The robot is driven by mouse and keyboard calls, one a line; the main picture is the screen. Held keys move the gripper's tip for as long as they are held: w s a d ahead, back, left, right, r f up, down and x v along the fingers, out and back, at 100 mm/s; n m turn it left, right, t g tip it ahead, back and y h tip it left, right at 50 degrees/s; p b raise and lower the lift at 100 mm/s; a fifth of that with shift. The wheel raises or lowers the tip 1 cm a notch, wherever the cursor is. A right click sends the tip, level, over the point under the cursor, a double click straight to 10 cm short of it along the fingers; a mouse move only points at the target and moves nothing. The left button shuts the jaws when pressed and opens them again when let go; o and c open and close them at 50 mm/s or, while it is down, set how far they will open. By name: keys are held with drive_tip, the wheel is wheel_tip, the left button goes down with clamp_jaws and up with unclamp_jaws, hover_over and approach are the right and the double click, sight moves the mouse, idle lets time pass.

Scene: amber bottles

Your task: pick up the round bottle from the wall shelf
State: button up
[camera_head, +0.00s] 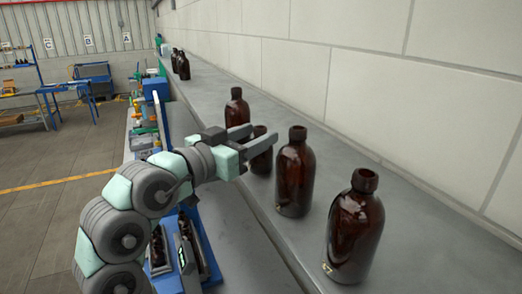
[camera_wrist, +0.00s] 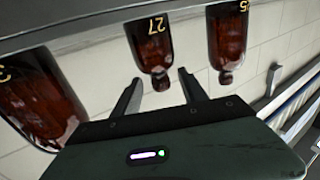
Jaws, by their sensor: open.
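Several brown glass bottles stand upright on the grey wall shelf (camera_head: 425,255), all round-bodied, so I cannot tell which one the task means. My gripper (camera_head: 258,138) is open at the neck of the second-farthest bottle (camera_head: 262,160) of the near group, partly hidden behind a finger. In the wrist view, which is upside down, the open gripper (camera_wrist: 160,92) has the neck of the bottle marked 27 (camera_wrist: 150,42) between its fingertips. I see no clear contact. The neighbouring bottles are a farther one (camera_head: 237,112) and two nearer ones, the middle (camera_head: 295,178) and the nearest (camera_head: 353,238).
In the wrist view, a bottle marked 25 (camera_wrist: 228,45) and another bottle (camera_wrist: 38,95) flank the fingers. A pale block wall (camera_head: 380,100) rises behind the shelf. More dark bottles (camera_head: 181,65) stand far along it. Blue racks (camera_head: 165,255) lie below my arm.

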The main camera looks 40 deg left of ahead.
drive_tip(key=w+p, duration=0.1)
drive_tip(key=w, duration=0.1)
drive_tip(key=w+p, duration=0.1)
drive_tip(key=w, duration=0.2)
drive_tip(key=shift+a+r, duration=0.1)
drive_tip(key=shift+a, duration=0.1)
drive_tip(key=shift+c, duration=0.4)
clamp_jaws()
